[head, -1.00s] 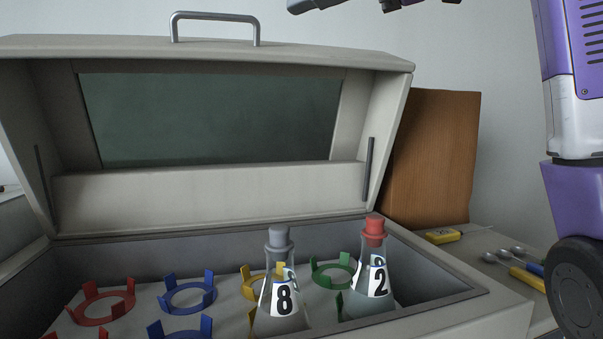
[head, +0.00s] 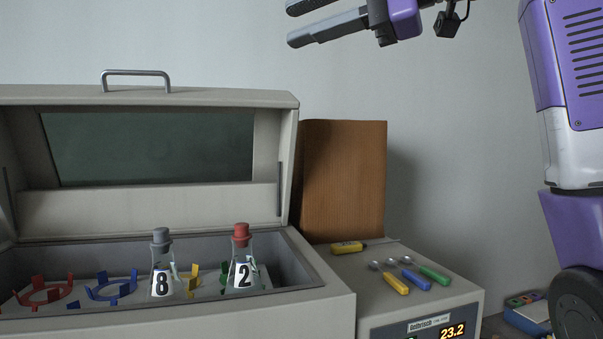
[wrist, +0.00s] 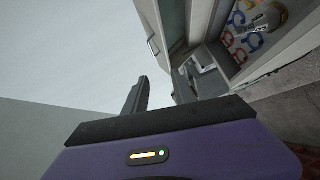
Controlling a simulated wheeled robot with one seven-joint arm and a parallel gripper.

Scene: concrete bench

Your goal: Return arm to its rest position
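My gripper (head: 290,25) is raised high at the top of the head view, with its fingers pointing left. Its two fingers are apart with nothing between them. The wrist view also shows my gripper (wrist: 160,82) with a gap between the fingers and nothing held. It is well clear of the open case (head: 325,290). Inside the case stand a flask with a grey stopper marked 8 (head: 163,279) and a flask with a red stopper marked 2 (head: 243,273), both upright. Their bases are partly hidden by the case's front wall.
Red (head: 43,292) and blue (head: 110,290) ring holders sit in the case, its lid (head: 200,98) raised. A brown board (head: 345,180) stands behind.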

